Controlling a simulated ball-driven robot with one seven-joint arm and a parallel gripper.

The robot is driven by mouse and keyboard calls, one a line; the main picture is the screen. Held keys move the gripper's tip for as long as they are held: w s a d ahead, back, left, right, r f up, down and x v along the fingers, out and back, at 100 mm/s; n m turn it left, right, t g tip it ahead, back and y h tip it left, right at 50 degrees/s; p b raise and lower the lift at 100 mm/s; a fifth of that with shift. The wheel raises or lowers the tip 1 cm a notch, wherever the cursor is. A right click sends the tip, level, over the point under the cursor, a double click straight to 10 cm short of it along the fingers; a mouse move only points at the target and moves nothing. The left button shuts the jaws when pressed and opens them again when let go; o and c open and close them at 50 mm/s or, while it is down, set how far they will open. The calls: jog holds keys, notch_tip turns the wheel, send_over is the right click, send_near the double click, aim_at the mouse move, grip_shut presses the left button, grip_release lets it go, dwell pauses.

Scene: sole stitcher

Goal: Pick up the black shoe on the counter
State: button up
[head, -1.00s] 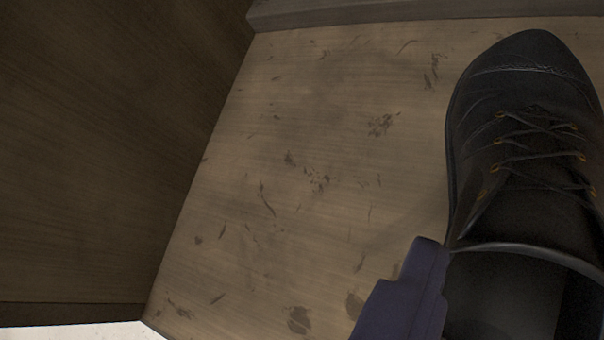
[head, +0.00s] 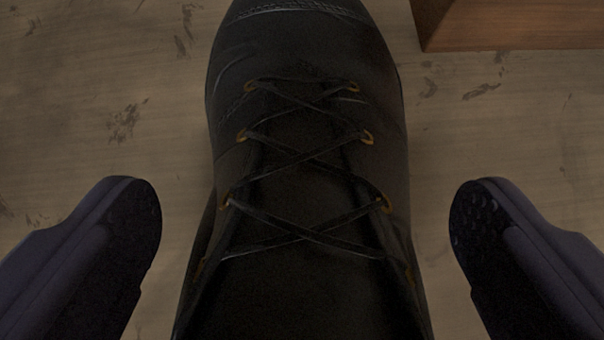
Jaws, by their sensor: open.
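The black shoe (head: 305,200) fills the middle of the head view, with its toe toward the top edge. It has black crossed laces and brass-coloured eyelets. Its toe tip and its heel end are cut off by the frame. It rests on the worn wooden counter (head: 100,110). My gripper (head: 305,225) is open, with one dark finger on each side of the shoe. A gap shows between each finger and the shoe's sides, so neither finger appears to touch it.
A reddish-brown wooden block or box (head: 520,25) stands on the counter at the top right, to the right of the shoe's toe. The counter to the left of the shoe is clear apart from dark scuff marks.

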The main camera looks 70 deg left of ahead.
jog(key=shift+r, duration=0.1)
jog(key=c, duration=1.4)
jog(key=shift+r, duration=0.1)
jog(key=shift+r+p, duration=0.3)
jog(key=r, duration=0.1)
jog(key=r+p, duration=0.2)
jog(key=shift+d+r, duration=0.1)
jog(key=shift+d, duration=0.15)
jog(key=s+d+p, duration=0.2)
jog(key=d+p, duration=0.1)
jog(key=d, duration=0.1)
jog(key=s+d+p, duration=0.3)
jog(key=d, duration=0.2)
jog(key=s+d+r+p, duration=0.1)
jog(key=s+d+p, duration=0.2)
jog(key=d+p, duration=0.1)
jog(key=shift+s+d, duration=0.15)
